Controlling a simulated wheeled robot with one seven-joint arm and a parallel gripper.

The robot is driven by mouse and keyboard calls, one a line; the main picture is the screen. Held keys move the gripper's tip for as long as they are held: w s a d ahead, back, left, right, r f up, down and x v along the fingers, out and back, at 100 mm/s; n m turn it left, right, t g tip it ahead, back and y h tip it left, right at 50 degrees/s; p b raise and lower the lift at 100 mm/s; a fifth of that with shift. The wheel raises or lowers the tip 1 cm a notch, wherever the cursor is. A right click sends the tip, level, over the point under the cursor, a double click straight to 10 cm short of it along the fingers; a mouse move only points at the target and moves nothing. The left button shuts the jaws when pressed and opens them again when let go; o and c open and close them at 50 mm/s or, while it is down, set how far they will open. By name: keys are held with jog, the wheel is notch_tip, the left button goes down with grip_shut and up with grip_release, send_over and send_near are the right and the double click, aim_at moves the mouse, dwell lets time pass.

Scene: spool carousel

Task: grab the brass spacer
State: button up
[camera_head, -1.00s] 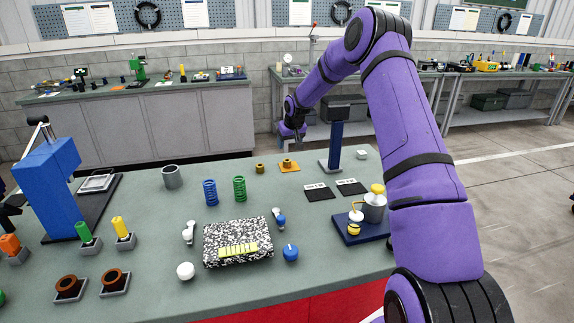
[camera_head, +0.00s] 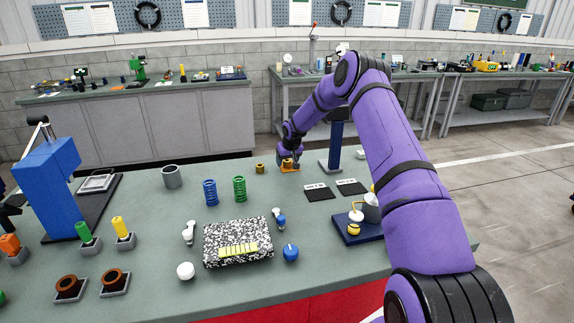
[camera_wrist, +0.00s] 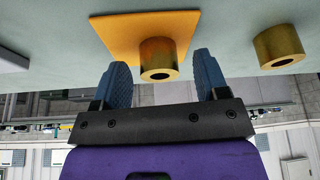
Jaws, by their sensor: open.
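A short brass spacer (camera_wrist: 158,55) with a hole through it stands on an orange pad (camera_wrist: 115,32) in the wrist view. My gripper (camera_wrist: 161,75) is open, with one blue finger on each side of this spacer. Gaps show between the fingers and the spacer. In the head view my gripper (camera_head: 288,161) is low over the orange pad (camera_head: 290,170) and largely hides the spacer there. A second brass cylinder (camera_wrist: 278,46) stands on the bare bench to the right in the wrist view; it also shows in the head view (camera_head: 260,168), left of the pad.
A dark blue post (camera_head: 336,145) stands close to the right of my gripper. Two black labelled cards (camera_head: 320,193) lie in front of it. Blue (camera_head: 210,192) and green (camera_head: 239,188) springs and a grey cup (camera_head: 172,177) stand to the left.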

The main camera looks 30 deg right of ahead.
jog(key=shift+f, duration=0.1)
jog(key=c, duration=1.1)
